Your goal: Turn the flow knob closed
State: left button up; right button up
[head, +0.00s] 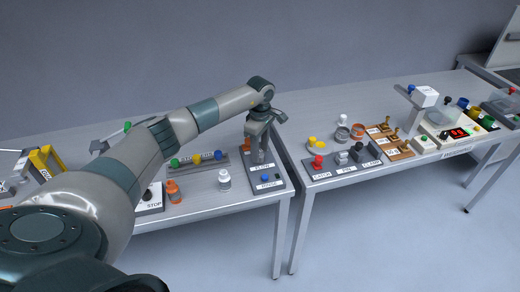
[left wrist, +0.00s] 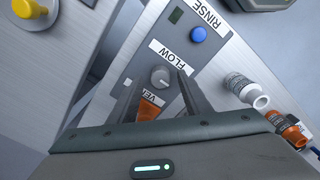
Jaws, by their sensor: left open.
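The flow knob (left wrist: 160,76) is a small round grey knob on a grey panel, beside the white FLOW label (left wrist: 171,58) in the left wrist view. My left gripper (left wrist: 159,84) is open, with one finger on each side of the knob in that view. I cannot tell whether the fingers touch it. In the head view my left gripper (head: 261,158) points down over the panel, above the FLOW label, and hides the knob. My right gripper is not in view.
On the same panel are a blue button (left wrist: 198,34) by the RINSE label and an orange piece (left wrist: 150,108), partly hidden. A gap separates the two tables.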

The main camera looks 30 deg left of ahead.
pick_arm(q)
jog(key=shift+f, duration=0.8)
jog(key=c, duration=1)
jog(key=shift+c, duration=0.2)
